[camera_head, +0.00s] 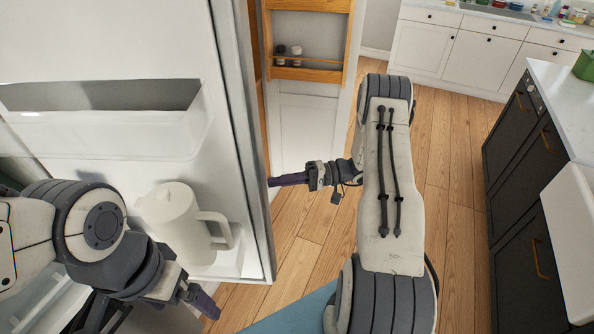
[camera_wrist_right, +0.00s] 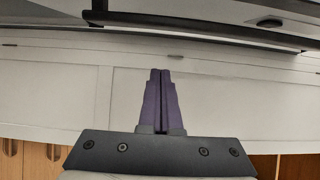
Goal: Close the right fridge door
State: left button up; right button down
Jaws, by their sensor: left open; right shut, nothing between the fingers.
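The fridge door (camera_head: 238,130) stands open at the left of the head view, its inner side with door bins facing me. A white pitcher (camera_head: 181,222) stands in its lower bin. My right gripper (camera_head: 272,182) is shut and empty, just right of the door's free edge, pointing left towards it; I cannot tell whether it touches. In the right wrist view its closed purple fingers (camera_wrist_right: 160,98) point at a pale panelled surface. My left gripper (camera_head: 200,298) is in front of the door's inner side, below the pitcher; it is open and partly hidden by its own wrist.
A wooden-framed rack (camera_head: 308,75) with small jars is on a white door behind. White cabinets (camera_head: 470,55) line the back. A dark counter unit (camera_head: 530,150) stands at the right. Wooden floor (camera_head: 440,160) is free between them.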

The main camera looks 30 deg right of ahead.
jog(key=s+a+p, duration=0.2)
jog(key=s+a, duration=0.1)
jog(key=shift+s+p, duration=0.1)
jog(key=shift+p, duration=0.2)
jog(key=shift+s, duration=0.1)
